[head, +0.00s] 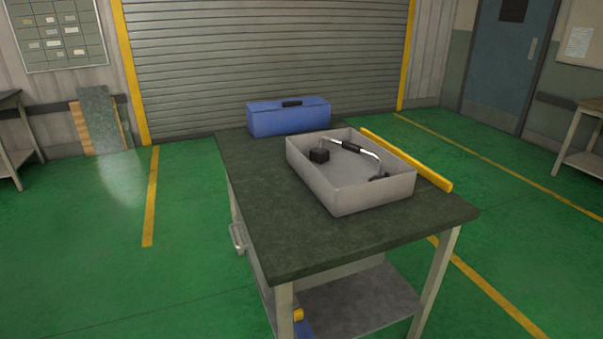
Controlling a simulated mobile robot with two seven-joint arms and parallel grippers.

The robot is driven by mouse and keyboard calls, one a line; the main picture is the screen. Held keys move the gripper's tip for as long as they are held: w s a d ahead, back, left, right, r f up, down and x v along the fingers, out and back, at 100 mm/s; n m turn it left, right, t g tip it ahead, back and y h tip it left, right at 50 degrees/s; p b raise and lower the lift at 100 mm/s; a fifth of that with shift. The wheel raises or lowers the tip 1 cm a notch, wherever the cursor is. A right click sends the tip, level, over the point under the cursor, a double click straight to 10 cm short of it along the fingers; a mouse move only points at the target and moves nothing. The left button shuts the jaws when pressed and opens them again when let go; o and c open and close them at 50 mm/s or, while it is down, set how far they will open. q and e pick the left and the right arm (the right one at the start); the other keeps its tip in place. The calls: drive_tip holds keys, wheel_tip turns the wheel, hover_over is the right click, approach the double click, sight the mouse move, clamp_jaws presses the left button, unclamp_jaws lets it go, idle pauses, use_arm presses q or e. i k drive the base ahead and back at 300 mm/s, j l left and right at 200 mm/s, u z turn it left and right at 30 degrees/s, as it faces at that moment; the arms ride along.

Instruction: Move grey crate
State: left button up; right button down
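The grey crate (345,200) is an open, shallow, rectangular box standing upright on the dark top of a workbench (270,215). Inside it lies a bent metal rod with a black middle grip (351,146). The rod has a black block (319,155) at its left end and a dark fitting (379,177) at its right end. Neither of my grippers shows in the head view. Nothing is seen touching the crate.
A blue toolbox (288,118) stands behind the crate. A yellow bar (406,159) lies along the bench's right edge, close beside the crate. The bench top in front and left is clear. Green floor (80,245) is open to the left. Other tables stand at both sides.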

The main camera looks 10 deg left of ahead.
sight(341, 183)
drive_tip(key=k+z, duration=0.1)
drive_tip(key=z, duration=0.95)
drive_tip(key=j+z, duration=0.5)
drive_tip(key=k+j, duration=0.1)
drive_tip(key=j, duration=1.45)
drive_tip(key=k+j, duration=0.15)
drive_tip(key=j, duration=1.35)
drive_tip(key=k+j, duration=0.15)
drive_tip(key=j, duration=1.4)
drive_tip(key=k, duration=0.05)
